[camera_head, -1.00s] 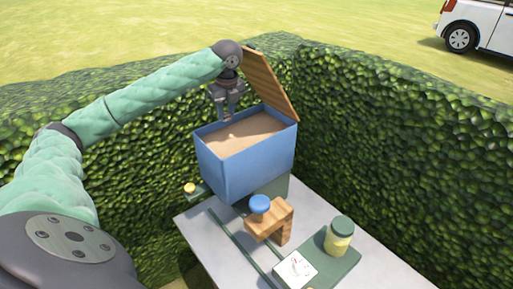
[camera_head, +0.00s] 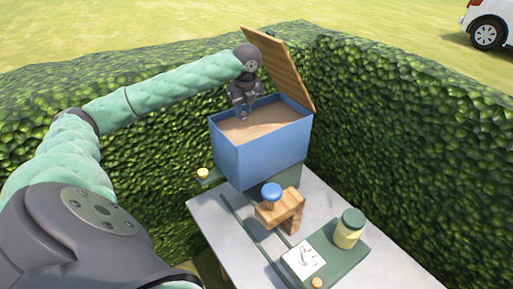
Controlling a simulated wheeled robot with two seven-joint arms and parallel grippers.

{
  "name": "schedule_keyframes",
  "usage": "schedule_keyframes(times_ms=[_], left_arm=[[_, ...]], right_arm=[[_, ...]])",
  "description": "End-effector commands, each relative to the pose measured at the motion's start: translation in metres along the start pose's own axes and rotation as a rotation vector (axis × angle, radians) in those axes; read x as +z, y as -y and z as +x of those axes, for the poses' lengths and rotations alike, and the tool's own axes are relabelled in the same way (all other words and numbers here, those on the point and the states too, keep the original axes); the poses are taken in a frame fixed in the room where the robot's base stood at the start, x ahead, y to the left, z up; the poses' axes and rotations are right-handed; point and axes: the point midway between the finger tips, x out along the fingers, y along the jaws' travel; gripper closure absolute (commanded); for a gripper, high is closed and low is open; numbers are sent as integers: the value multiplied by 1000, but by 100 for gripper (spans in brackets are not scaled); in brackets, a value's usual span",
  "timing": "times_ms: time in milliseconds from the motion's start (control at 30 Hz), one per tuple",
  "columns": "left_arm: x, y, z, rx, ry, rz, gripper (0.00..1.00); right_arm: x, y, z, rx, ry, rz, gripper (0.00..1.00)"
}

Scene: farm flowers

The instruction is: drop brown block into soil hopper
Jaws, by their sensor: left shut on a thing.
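The soil hopper (camera_head: 258,157) is a blue box filled with brown soil, with its wooden lid (camera_head: 280,68) standing open at the back. My left gripper (camera_head: 243,115) points down over the left back part of the hopper's opening, its tips close to the soil. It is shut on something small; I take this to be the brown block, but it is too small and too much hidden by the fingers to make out. My right gripper is not in view.
The hopper stands on a grey table (camera_head: 217,225). In front are a wooden piece with a blue knob (camera_head: 271,191), a yellow jar with a green lid (camera_head: 348,228) and a dial (camera_head: 304,260). A hedge (camera_head: 390,130) closes in the back and right.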

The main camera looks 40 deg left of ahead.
Motion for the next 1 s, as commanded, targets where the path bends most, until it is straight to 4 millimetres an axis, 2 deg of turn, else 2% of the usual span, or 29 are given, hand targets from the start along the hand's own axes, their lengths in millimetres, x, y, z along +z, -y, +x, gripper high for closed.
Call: schedule_keyframes(times_ms=[200,233,333,767,1000], left_arm=[[0,0,0,0,0,0,95],[0,0,0,0,0,0,68],[0,0,0,0,0,0,48],[0,0,-4,-2,1,-1,48],[0,1,-32,-4,2,-2,48]], right_arm=[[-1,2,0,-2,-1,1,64],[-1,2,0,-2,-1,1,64],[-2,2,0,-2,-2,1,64],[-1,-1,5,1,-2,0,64],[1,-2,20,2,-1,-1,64]])
